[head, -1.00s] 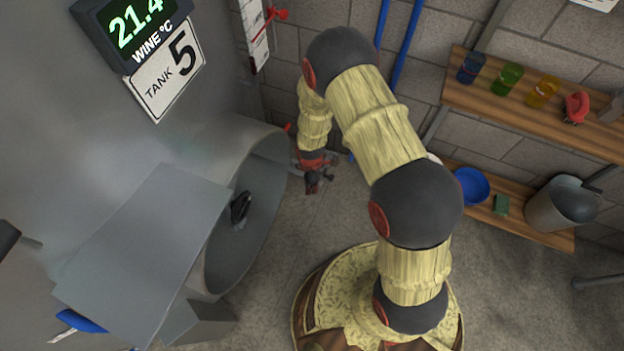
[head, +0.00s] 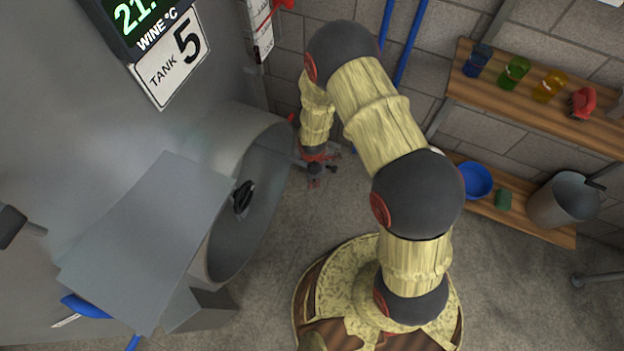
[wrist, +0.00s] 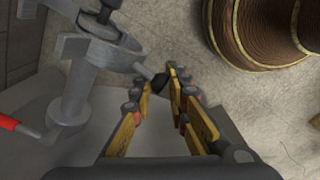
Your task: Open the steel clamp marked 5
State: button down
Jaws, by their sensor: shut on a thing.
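In the wrist view, a grey steel clamp (wrist: 92,52) with upright posts and a dark threaded top stands at upper left. A grey arm runs from it to a small black knob (wrist: 158,84). My gripper (wrist: 164,80) has its yellow fingertips closed in around this knob. In the head view, my gripper (head: 315,178) is small, low beside the wall and right of the tank's round opening. The clamp is hard to make out there. No number 5 shows on the clamp; a white sign (head: 170,62) reading TANK 5 hangs on the tank.
The grey tank (head: 60,170) with its open round hatch (head: 272,150) fills the left. A red handle (wrist: 22,126) lies left of the clamp in the wrist view. Wooden shelves (head: 520,100) with jars stand at right.

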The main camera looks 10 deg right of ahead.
jog(key=c, duration=1.8)
grip_release()
jog(key=shift+s+d+f, duration=0.15)
jog(key=shift+s, duration=0.3)
jog(key=shift+s+d+f, duration=0.15)
jog(key=shift+s, duration=0.25)
jog(key=shift+o, duration=0.6)
jog(key=shift+w, duration=0.15)
jog(key=shift+w+r, duration=0.2)
jog(key=shift+r, duration=0.4)
notch_tip(320, 180, up, 11)
jog(key=shift+w+a, duration=0.1)
jog(key=shift+c, duration=0.4)
